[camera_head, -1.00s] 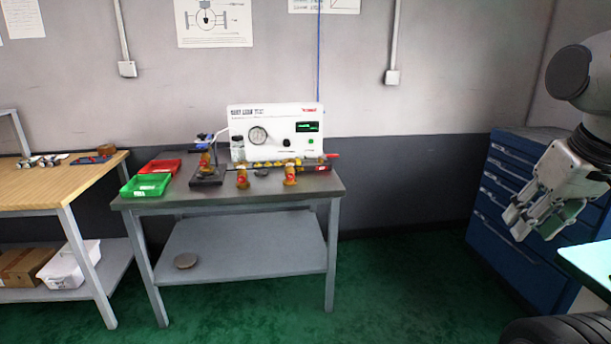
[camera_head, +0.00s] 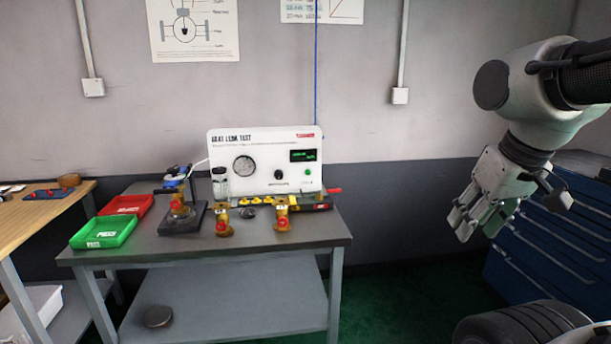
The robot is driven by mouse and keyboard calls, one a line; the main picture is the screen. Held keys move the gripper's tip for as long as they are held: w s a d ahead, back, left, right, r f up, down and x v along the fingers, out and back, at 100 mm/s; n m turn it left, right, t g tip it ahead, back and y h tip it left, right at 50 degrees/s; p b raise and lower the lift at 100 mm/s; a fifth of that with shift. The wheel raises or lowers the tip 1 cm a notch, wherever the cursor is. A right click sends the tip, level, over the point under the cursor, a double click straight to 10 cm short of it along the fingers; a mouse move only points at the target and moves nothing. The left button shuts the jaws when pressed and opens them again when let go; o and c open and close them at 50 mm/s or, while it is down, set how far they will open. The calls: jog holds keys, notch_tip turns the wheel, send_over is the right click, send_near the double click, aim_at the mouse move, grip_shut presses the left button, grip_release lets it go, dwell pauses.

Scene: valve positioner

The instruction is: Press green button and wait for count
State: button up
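The green button (camera_head: 308,172) is a small round spot on the lower right of the white seat leak test panel (camera_head: 225,150). A lit green display (camera_head: 303,155) sits just above it; its digits are too small to read. The panel stands at the back of a grey table (camera_head: 310,232). My gripper (camera_head: 464,226) hangs in the air to the right of the table, well apart from the panel and the button. It points down and to the left. I cannot tell how far its fingers are apart, and nothing shows in it.
A red tray (camera_head: 128,204) and a green tray (camera_head: 104,231) lie at the table's left. Brass valves (camera_head: 223,222) stand along the front, and one (camera_head: 179,208) sits on a black fixture. Blue drawers (camera_head: 555,254) stand at the right. Green floor is free between.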

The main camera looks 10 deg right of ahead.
dwell(0.3)
grip_shut()
dwell(1.2)
